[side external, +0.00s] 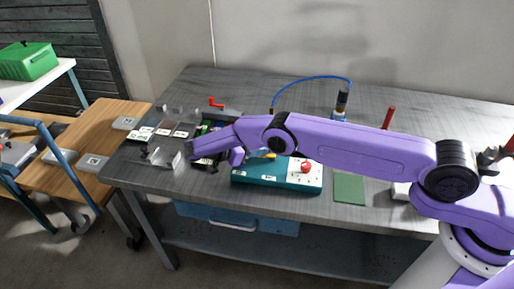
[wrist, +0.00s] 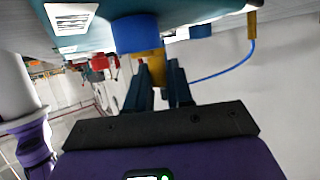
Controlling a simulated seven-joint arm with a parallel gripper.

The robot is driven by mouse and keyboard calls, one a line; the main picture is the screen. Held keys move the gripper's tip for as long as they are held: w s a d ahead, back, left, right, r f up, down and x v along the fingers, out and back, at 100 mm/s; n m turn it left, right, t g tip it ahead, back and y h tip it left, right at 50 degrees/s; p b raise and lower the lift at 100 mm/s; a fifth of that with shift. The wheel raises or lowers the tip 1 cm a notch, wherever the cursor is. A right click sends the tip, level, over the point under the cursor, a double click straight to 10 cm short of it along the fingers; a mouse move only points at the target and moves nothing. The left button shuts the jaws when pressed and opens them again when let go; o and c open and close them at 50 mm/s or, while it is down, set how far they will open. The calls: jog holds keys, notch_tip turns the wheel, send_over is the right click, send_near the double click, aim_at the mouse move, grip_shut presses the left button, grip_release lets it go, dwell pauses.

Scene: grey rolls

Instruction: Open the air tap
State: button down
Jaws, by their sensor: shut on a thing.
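The air tap shows in the wrist view as a blue round part (wrist: 135,34) with a yellow handle (wrist: 151,54) beside it, at a teal box. My gripper (wrist: 159,66) has its two dark fingers close together on the yellow handle. The exact contact is partly hidden by the fingers. In the side external view, a bit of yellow shows above the teal box (side external: 272,184), just under my purple arm. My arm hides most of the tap and the fingertips there.
A red knob (side external: 306,167) stands on the box's right part. A blue hose (side external: 312,78) arches behind my arm. A green mat (side external: 349,188) lies to the right of the box. Clear blocks and labelled pieces (side external: 163,130) lie at the table's left. A red-handled tool (side external: 388,117) stands behind.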

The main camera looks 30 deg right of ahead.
jog(key=c, duration=1.1)
grip_release()
jog(key=shift+d, duration=0.1)
jog(key=shift+a+r, duration=0.1)
jog(key=shift+a, duration=0.1)
jog(key=shift+w+a+r, duration=0.1)
jog(key=shift+w+a, duration=0.05)
jog(key=shift+a, duration=0.25)
jog(key=shift+v, duration=0.85)
jog(key=shift+r, duration=3.6)
